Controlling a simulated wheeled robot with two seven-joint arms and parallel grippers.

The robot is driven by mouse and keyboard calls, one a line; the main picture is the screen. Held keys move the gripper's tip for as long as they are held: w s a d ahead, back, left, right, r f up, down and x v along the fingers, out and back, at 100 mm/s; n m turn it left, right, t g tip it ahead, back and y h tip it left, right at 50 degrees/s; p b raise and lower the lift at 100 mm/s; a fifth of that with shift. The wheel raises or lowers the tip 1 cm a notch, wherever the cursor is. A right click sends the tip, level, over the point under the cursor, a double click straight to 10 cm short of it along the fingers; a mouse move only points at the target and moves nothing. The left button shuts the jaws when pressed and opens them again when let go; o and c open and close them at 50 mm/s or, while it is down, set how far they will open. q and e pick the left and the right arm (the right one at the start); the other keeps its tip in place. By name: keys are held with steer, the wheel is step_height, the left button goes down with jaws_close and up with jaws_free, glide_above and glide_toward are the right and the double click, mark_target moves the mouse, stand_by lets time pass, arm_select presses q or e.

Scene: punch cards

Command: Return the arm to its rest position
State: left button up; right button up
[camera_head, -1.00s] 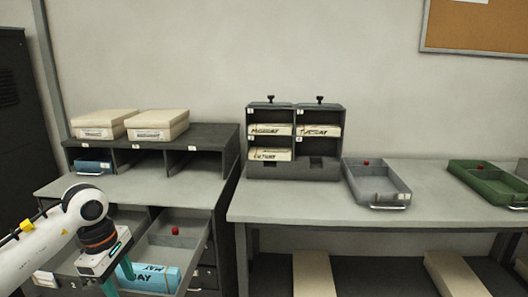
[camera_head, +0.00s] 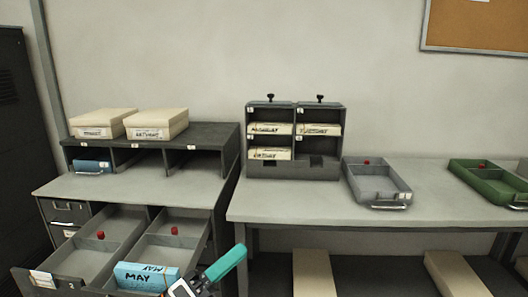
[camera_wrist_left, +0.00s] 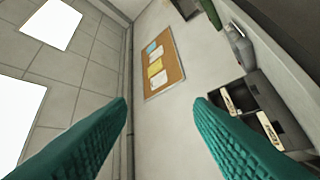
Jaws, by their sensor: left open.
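My left gripper (camera_head: 222,270) is at the bottom of the head view, just right of the open drawers. One teal finger points up and to the right there. In the left wrist view its two teal fingers (camera_wrist_left: 160,103) are spread apart with nothing between them. They face up towards the wall and ceiling. Most of my left arm is out of the head view. My right gripper is not in view. A blue card block marked MAY (camera_head: 146,277) lies in the front of the right open drawer (camera_head: 192,242), apart from the gripper.
The left open drawer (camera_head: 92,262) shows a red knob. A dark card rack (camera_head: 297,172), a grey tray (camera_head: 376,184) and a green tray (camera_head: 488,180) stand on the right table (camera_head: 300,208). Two cream boxes (camera_head: 157,123) sit on the left shelf unit. A corkboard (camera_wrist_left: 163,68) hangs on the wall.

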arm_select(q)
steer(key=s+a+f+n+t+y, duration=0.1)
steer(key=s+a+f+n+y, duration=0.1)
steer(key=a+f+n+y, duration=0.9)
steer(key=s+a+f+n+t+y, duration=0.1)
steer(key=a+f+n+y, duration=0.4)
steer(key=n, duration=1.2)
steer(key=s+d+f+n+g+y, duration=0.1)
steer(key=s+f+n+g, duration=0.2)
steer(key=s+f+g, duration=0.45)
steer(key=s+f+n+g+y, duration=0.1)
steer(key=s+f+n+g, duration=0.3)
steer(key=s+f, duration=0.65)
steer(key=s+f+g+p, duration=0.1)
steer(key=s+f+p, duration=0.15)
steer(key=f, duration=1.75)
steer(key=s+a+f+m+g+p, duration=0.1)
steer(key=s+a+f, duration=0.1)
steer(key=s+f, duration=1.3)
steer(key=shift+s+a+f+y, duration=0.15)
steer(key=shift+s+a+y, duration=0.2)
steer(key=shift+s, duration=0.85)
steer(key=shift+g, duration=0.25)
